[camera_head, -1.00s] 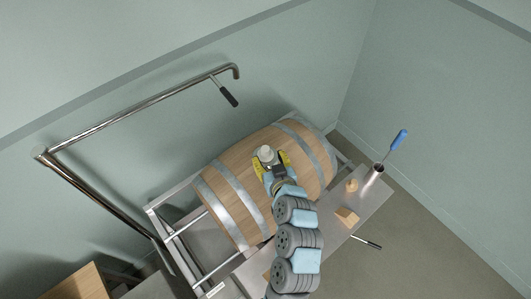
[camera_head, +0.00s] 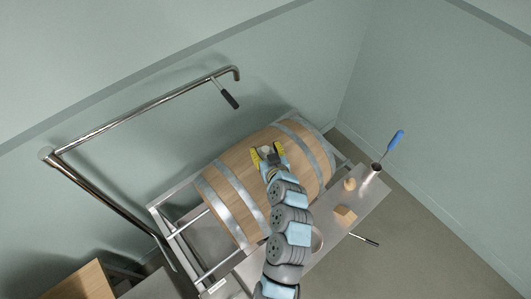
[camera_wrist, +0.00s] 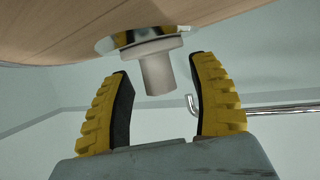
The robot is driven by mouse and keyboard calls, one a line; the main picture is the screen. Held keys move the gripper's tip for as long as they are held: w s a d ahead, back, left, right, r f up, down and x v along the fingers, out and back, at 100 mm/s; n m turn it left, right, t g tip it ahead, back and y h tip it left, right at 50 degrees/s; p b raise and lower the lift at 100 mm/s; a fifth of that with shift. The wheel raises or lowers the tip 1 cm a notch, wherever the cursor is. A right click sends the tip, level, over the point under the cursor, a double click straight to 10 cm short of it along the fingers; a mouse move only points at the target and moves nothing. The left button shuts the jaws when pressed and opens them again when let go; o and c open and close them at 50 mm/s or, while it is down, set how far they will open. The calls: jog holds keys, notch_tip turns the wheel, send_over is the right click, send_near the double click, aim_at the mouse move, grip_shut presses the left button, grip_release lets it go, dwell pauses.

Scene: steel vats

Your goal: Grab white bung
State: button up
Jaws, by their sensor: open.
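The white bung (camera_head: 266,150) stands out from the top of the wooden barrel (camera_head: 235,165), small and partly hidden by my gripper in the head view. In the wrist view the bung (camera_wrist: 156,72) is a pale cylinder with a wider flange, set at a shiny metal ring (camera_wrist: 112,43) on the barrel. My gripper (camera_head: 267,148) is open, its yellow fingers on either side of the bung. In the wrist view a gap shows between the bung and each finger, and I see no contact.
The barrel lies on a metal rack. A side shelf (camera_head: 333,228) holds a wooden block (camera_head: 345,215), a small round wooden piece (camera_head: 349,184) and a metal cup (camera_head: 375,168) with a blue-handled tool (camera_head: 396,140). A bent steel pipe (camera_head: 150,110) runs at the left.

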grip_shut()
dwell(0.3)
